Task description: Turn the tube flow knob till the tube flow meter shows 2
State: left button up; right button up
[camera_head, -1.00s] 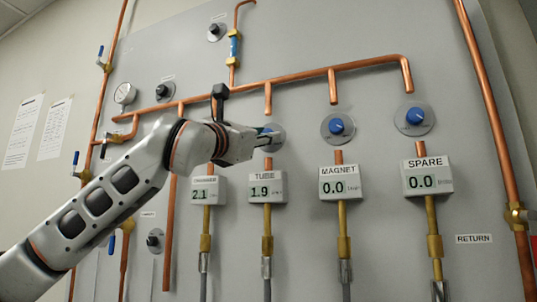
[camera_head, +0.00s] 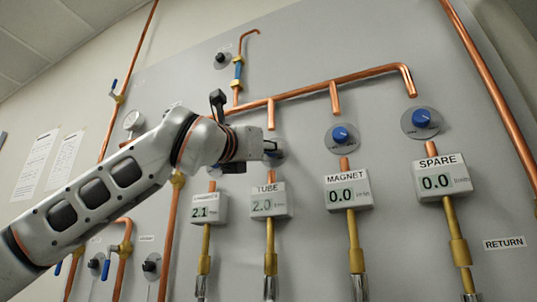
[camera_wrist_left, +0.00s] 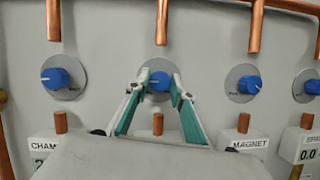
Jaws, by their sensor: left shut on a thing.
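The tube flow knob is blue on a grey round plate; in the left wrist view the knob (camera_wrist_left: 158,82) sits between the fingertips. My left gripper (camera_wrist_left: 158,84) is shut on this knob, one finger on each side. In the head view my left gripper (camera_head: 270,148) covers most of the knob, and a part of its round plate (camera_head: 280,157) shows beside the fingers. The tube flow meter (camera_head: 270,202) below it reads 2.0. In the left wrist view this meter is hidden behind the gripper body. My right gripper is not in view.
The chamber meter (camera_head: 208,208) to the left reads 2.1. The magnet meter (camera_head: 348,193) and spare meter (camera_head: 440,180) read 0.0, with blue magnet (camera_head: 340,134) and spare (camera_head: 421,118) knobs above. Copper pipes (camera_head: 335,97) run over and between the knobs.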

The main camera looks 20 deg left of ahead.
pick_arm(q)
jog(key=shift+f, duration=0.1)
dwell(0.3)
jog(key=o, duration=1.1)
notch_tip(320, 180, up, 8)
jog(key=shift+r, duration=1)
jog(key=shift+r, duration=0.1)
